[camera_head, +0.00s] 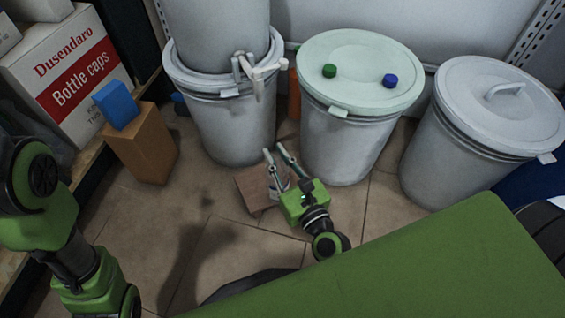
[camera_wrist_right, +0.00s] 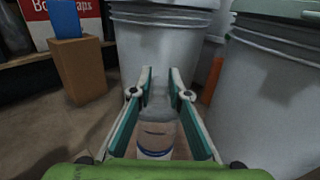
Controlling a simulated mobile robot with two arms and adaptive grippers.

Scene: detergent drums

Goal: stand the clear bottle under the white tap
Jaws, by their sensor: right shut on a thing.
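The white tap (camera_head: 252,72) sticks out from the front of the stacked drums at the back left of centre. My right gripper (camera_head: 274,152) is low in front of these drums, below and a little right of the tap. In the right wrist view my right gripper (camera_wrist_right: 160,94) is shut on the clear bottle (camera_wrist_right: 159,108), which looks upright between the fingers. Its pale label with a blue edge (camera_wrist_right: 155,152) shows low down. In the head view the bottle is mostly hidden. My left arm enters at the left; its fingers are not in view.
A brown cardboard box (camera_head: 254,190) is on the floor at my right gripper. A lidded drum with green and blue caps (camera_head: 345,135) stands to the right, another lidded drum (camera_head: 430,160) beyond. A brown block (camera_head: 142,150) bears a blue block (camera_head: 116,104) at left.

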